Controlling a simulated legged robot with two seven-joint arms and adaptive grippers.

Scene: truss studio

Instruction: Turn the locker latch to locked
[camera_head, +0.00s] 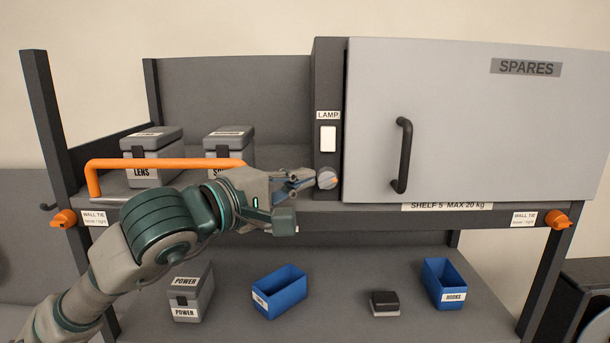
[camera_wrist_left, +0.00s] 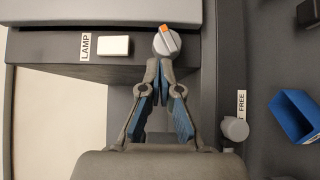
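The locker is a light grey door (camera_head: 470,120) marked SPARES, with a dark handle; it looks closed. A round grey knob (camera_head: 327,179), which looks like the latch, sits on the dark panel left of the door. In the left wrist view the knob (camera_wrist_left: 166,44) shows a raised bar with an orange end at the top. In the head view this end points right, towards the door. My left gripper (camera_head: 308,179) is just left of the knob. In the left wrist view its fingertips (camera_wrist_left: 159,68) are close together at the knob's edge; contact is unclear. My right gripper is out of view.
A white LAMP switch (camera_head: 328,139) is above the knob. An orange rail (camera_head: 165,163) and grey boxes (camera_head: 151,157) are left. Another grey knob (camera_wrist_left: 235,129) is beside a FREE label. Blue bins (camera_head: 279,291) stand on the lower shelf.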

